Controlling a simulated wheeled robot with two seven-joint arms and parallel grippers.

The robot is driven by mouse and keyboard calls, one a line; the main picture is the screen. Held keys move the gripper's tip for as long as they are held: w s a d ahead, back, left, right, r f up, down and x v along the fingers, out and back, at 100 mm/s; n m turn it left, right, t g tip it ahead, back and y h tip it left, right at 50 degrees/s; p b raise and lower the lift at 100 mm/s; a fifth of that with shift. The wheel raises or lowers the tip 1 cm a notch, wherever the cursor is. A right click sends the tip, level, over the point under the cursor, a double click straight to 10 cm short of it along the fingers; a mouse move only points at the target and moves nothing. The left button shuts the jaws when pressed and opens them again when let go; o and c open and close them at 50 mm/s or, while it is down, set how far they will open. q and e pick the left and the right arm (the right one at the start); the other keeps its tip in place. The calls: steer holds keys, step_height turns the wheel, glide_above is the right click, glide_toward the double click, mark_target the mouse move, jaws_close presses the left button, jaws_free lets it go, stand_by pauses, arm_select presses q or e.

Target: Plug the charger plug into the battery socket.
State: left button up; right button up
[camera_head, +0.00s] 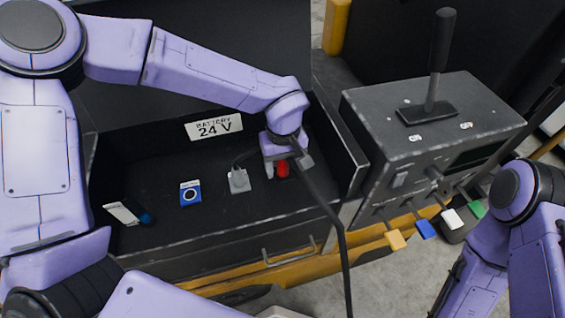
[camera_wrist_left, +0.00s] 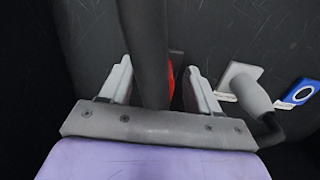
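A red piece (camera_head: 282,169), which looks like the charger plug or its socket, sits in the dark bay at the front of the machine. My left gripper (camera_head: 283,172) reaches down over it, with a finger on either side. In the left wrist view the red piece (camera_wrist_left: 172,75) shows between the spread fingers (camera_wrist_left: 157,75), largely hidden by a thick black cable (camera_wrist_left: 143,45). A thin dark gap shows beside the right finger, and I cannot tell whether the fingers grip. A grey connector (camera_head: 238,181) with its own cable and a blue socket plate (camera_head: 190,193) lie left of it. My right gripper is out of view.
A sign reading BATTERY 24 V (camera_head: 214,128) is on the back wall. A black control box (camera_head: 430,125) with a lever stands right of the bay; coloured tabs (camera_head: 396,240) stick out of its front. A white and blue piece (camera_head: 125,213) lies at the far left.

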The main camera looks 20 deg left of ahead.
arm_select(q)
steer(key=shift+r, duration=0.1)
step_height(320, 180, up, 10)
steer(key=shift+r+b, duration=0.2)
steer(key=shift+b, duration=0.55)
